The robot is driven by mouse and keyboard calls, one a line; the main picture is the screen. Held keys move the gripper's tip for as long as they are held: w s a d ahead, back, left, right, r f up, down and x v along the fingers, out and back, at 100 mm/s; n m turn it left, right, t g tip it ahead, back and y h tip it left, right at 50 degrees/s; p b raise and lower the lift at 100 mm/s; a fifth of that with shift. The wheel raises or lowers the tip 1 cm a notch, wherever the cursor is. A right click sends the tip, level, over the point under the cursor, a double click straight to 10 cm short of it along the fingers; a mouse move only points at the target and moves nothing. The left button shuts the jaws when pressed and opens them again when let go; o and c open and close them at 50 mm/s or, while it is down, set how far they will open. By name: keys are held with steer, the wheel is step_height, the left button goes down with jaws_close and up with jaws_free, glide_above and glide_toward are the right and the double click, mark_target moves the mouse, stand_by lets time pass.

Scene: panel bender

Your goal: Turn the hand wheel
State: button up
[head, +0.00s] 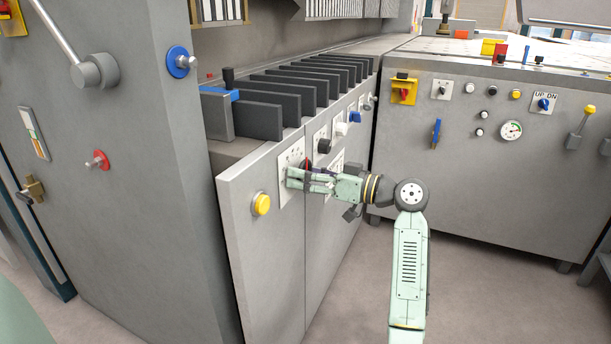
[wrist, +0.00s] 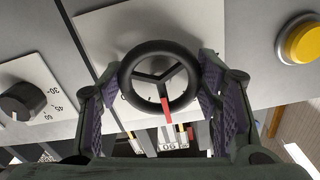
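The hand wheel (wrist: 160,47) is a black ring with spokes, one of them red and pointing down. It sits on a white dial plate on the grey panel. In the wrist view my gripper (wrist: 158,75) is open, with one dark ridged finger pad on each side of the wheel. The pads are close to the rim; firm contact does not show. In the head view my gripper (head: 297,175) is at the white plate on the low cabinet front, and it hides most of the wheel.
A yellow button (head: 261,204) is on the panel left of my gripper; it also shows in the wrist view (wrist: 302,42). A black knob (wrist: 22,101) is on the wheel's other side. Black upright plates (head: 291,98) line the cabinet top. A second control cabinet (head: 470,170) stands right; floor between is clear.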

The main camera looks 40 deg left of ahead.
steer(key=o, duration=0.5)
steer(key=shift+c, duration=0.2)
steer(key=v, duration=1.2)
